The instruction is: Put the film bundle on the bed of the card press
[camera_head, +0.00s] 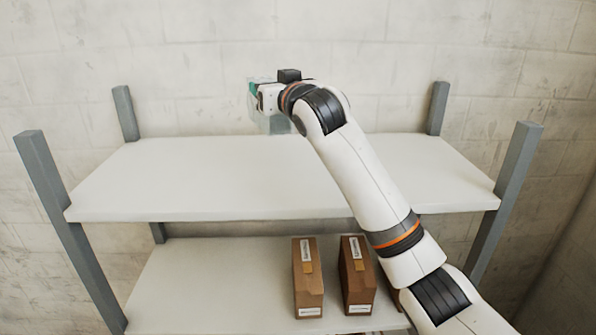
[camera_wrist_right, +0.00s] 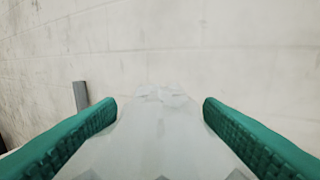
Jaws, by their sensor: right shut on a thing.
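The film bundle (camera_head: 272,123) is a pale, see-through stack of sheets hanging above the back of the upper shelf. My right gripper (camera_head: 256,92), with green fingers, is shut on it. In the right wrist view the film bundle (camera_wrist_right: 160,135) lies between the two green fingers of the right gripper (camera_wrist_right: 160,108). My wrist hides part of the bundle in the head view. The card press is not in view, and neither is my left gripper.
A shelf unit with grey posts (camera_head: 512,180) stands against a pale block wall. Its upper board (camera_head: 200,180) looks bare. The lower left looks clear.

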